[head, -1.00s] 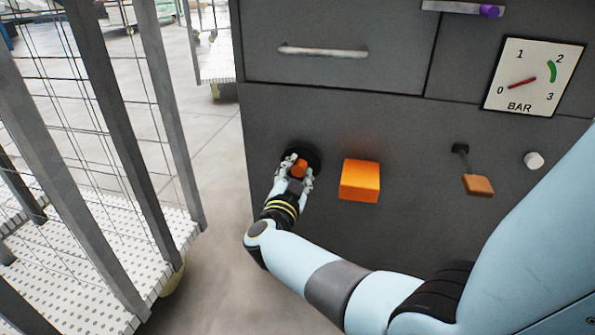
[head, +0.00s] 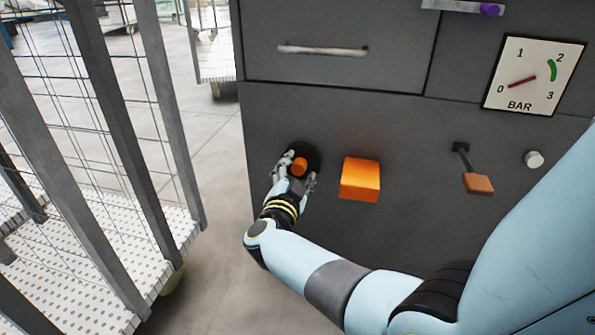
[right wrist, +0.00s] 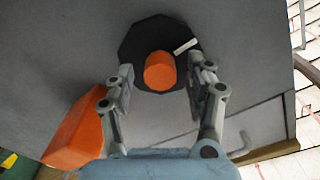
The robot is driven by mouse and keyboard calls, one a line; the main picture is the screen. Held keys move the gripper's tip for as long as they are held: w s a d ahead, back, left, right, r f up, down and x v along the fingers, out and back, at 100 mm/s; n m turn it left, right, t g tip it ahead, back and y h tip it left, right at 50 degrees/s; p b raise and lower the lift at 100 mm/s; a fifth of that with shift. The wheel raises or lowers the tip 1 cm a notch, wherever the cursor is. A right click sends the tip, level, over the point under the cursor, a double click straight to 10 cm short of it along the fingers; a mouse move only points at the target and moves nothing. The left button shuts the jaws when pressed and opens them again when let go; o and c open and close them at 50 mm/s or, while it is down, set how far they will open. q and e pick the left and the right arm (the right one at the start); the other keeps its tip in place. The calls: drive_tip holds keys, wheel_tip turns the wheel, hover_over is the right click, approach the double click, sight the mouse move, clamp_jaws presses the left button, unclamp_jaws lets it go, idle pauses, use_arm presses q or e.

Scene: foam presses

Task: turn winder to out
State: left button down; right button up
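The winder (head: 313,157) is a black round disc with an orange knob (head: 299,167), low on the grey panel. In the right wrist view the disc (right wrist: 129,45) has a short white mark at the upper right of the orange knob (right wrist: 160,71). My right gripper (head: 297,170) is in front of the winder. In the right wrist view my right gripper (right wrist: 161,72) is open, one finger on each side of the knob, with gaps between. The fingertips overlap the disc's edges in view; I cannot tell whether they touch it. My left gripper is not in view.
An orange block (head: 360,180) sticks out just right of the winder. Further right are a lever with an orange-brown handle (head: 478,183), a white knob (head: 534,160) and a BAR gauge (head: 534,76). A metal cage (head: 150,100) stands to the left, with bare floor between.

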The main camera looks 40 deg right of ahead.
drive_tip(key=shift+r, duration=0.1)
wheel_tip(320, 180, up, 10)
drive_tip(key=shift+f, duration=0.1)
idle(0.5)
idle(0.4)
